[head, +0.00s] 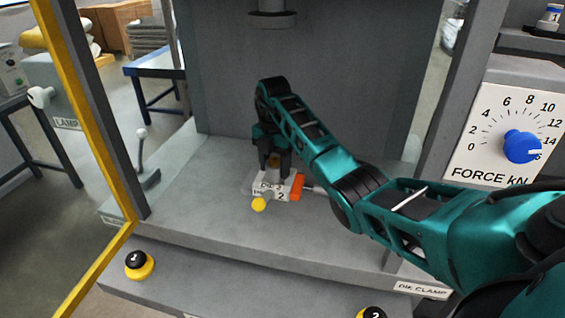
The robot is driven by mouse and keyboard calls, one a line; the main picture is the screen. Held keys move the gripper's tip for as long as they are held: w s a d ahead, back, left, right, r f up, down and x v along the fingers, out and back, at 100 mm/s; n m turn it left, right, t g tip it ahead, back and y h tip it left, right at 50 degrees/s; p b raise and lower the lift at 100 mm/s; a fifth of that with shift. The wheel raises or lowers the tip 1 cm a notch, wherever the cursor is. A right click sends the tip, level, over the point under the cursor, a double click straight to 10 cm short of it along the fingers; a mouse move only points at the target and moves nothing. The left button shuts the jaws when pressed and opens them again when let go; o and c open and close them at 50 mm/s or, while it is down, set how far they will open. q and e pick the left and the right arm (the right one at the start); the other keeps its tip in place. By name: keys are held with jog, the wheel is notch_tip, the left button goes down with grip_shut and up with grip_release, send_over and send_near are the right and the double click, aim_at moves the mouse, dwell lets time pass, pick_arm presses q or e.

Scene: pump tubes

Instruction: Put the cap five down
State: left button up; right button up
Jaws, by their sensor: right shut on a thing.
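My right gripper (275,170) reaches in from the right and points down over the press bed. It is shut on a small amber-brown thing (274,160), which shows only partly between the fingers. It is probably the cap, but no number five can be read on it. Directly below is a small pale block (268,193) with a label reading 2. The fingertips overlap the block in this view, and I cannot tell whether the held thing touches it. My left gripper is not in view.
An orange part (297,187) and a yellow knob (259,204) sit at the block. The press ram (272,14) hangs above. The grey bed (215,205) is clear to the left. Button 1 (139,265) is at the front; a yellow frame bar (95,130) stands left.

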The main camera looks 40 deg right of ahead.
aim_at(275, 159)
jog(key=shift+w+f, duration=0.1)
jog(key=shift+f, duration=0.05)
dwell(0.3)
jog(key=shift+f, duration=0.1)
jog(key=o, duration=1.2)
jog(key=shift+f, duration=0.1)
notch_tip(275, 159, up, 8)
